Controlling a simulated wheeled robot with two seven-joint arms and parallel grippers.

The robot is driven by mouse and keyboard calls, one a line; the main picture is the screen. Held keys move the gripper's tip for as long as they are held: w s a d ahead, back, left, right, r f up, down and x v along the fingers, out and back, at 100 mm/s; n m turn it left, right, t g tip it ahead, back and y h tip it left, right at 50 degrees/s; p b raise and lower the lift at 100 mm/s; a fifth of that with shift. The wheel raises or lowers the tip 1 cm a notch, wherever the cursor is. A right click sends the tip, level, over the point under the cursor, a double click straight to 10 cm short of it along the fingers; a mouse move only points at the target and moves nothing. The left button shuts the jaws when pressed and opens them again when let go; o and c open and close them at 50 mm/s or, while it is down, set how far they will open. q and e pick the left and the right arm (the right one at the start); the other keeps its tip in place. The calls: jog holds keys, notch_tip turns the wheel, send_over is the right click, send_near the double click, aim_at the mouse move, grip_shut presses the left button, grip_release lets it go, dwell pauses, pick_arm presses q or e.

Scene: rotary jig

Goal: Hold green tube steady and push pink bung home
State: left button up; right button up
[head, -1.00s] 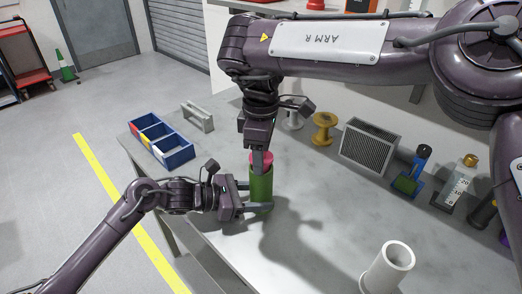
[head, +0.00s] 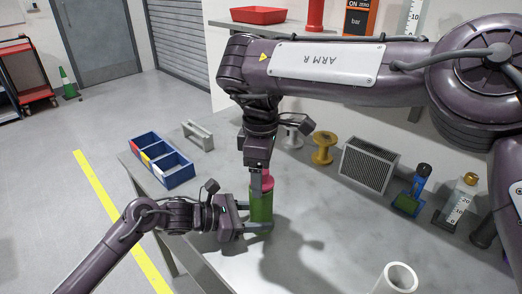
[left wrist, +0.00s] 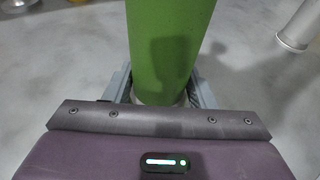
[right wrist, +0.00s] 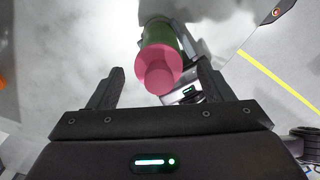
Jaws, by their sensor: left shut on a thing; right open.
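The green tube (head: 261,209) stands upright on the grey bench in the head view. My left gripper (head: 258,222) is shut around it from the left, low on its side; the left wrist view also shows the tube (left wrist: 168,45) between the fingers. The pink bung (head: 267,182) sits at the tube's top; how deep is hidden. My right gripper (head: 259,186) points down just above it, open. In the right wrist view the bung (right wrist: 158,70), with its narrower knob, shows between the spread fingers. Whether a finger touches it I cannot tell.
A blue divided bin (head: 172,172) and a grey handle (head: 198,136) lie on the bench's left. A yellow spool (head: 323,148), a grilled box (head: 368,165) and a blue stand (head: 410,203) line the back. A white cylinder (head: 398,279) stands at front right.

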notch_tip(320, 180, up, 11)
jog(key=shift+f, duration=0.2)
jog(key=shift+n, duration=0.3)
jog(key=c, duration=0.4)
jog(key=n, duration=0.3)
jog(key=shift+d+f, duration=0.1)
jog(key=c, duration=0.5)
jog(key=n, duration=0.6)
jog(key=shift+d+f, duration=0.1)
grip_shut()
jog(key=n, duration=0.2)
jog(key=shift+f+n, duration=0.1)
jog(key=shift+n, duration=0.2)
jog(key=shift+f+n, duration=0.3)
jog(key=shift+f, duration=2.75)
